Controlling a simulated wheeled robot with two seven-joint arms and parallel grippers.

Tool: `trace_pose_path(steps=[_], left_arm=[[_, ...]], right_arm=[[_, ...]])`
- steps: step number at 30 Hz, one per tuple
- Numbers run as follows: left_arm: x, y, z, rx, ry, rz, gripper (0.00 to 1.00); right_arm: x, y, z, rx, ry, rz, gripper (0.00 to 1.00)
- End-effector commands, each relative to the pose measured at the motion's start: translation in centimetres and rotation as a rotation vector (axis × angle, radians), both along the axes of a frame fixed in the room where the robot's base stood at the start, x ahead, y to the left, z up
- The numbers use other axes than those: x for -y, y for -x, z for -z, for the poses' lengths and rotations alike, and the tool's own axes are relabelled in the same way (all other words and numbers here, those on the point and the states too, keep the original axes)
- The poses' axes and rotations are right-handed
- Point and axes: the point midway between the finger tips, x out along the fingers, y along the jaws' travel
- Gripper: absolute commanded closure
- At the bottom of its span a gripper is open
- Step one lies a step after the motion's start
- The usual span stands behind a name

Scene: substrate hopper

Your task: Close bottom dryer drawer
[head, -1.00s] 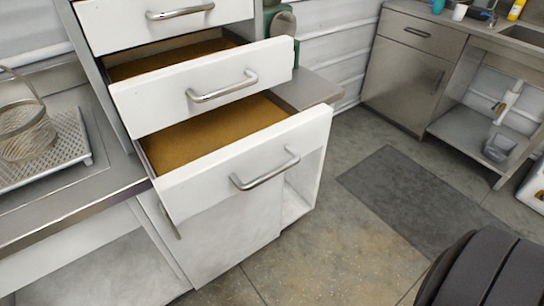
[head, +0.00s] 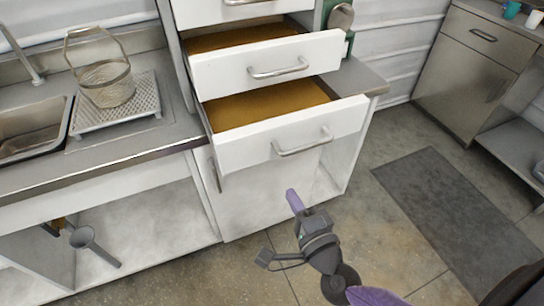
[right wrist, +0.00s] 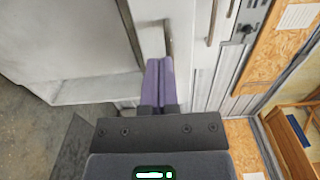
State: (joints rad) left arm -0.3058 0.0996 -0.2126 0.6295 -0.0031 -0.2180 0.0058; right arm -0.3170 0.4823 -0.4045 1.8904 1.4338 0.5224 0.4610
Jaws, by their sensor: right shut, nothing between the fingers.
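The bottom dryer drawer (head: 240,150) is white with a metal bar handle (head: 302,142). It is pulled out, and its brown inside shows. The middle drawer (head: 225,75) above it is also pulled out. My right gripper (head: 292,196) has purple fingers shut with nothing between them. In the head view it appears below the bottom drawer's handle, in front of the white cabinet, apart from the handle in the picture. In the right wrist view, the shut fingers (right wrist: 157,68) point toward a white front with a metal handle (right wrist: 168,40); contact cannot be told. My left gripper is not in view.
A counter with a sink (head: 30,125) and a wire basket (head: 105,82) on a perforated tray stands at left. A dark mat (head: 450,200) lies on the floor at right. A grey cabinet (head: 465,70) stands at the back right.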

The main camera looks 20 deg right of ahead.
Motion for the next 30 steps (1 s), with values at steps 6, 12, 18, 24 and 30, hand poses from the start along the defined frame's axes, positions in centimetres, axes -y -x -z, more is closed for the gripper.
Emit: trace_pose_path(steps=[6,12,18,24,30], left_arm=[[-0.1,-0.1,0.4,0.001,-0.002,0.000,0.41],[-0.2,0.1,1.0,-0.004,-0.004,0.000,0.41],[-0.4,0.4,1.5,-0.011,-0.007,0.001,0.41],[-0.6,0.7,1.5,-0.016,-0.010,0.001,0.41],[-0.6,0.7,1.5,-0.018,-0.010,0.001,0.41]], right_arm=[[-0.1,-4.9,0.0,0.004,0.003,0.001,1.00],[-0.3,-9.0,0.2,0.002,0.005,0.000,1.00],[-0.4,-11.6,0.1,0.001,0.006,-0.001,1.00],[-0.4,-12.1,0.1,-0.001,0.006,-0.001,1.00],[-0.4,-12.1,0.1,-0.001,0.006,-0.001,1.00]])
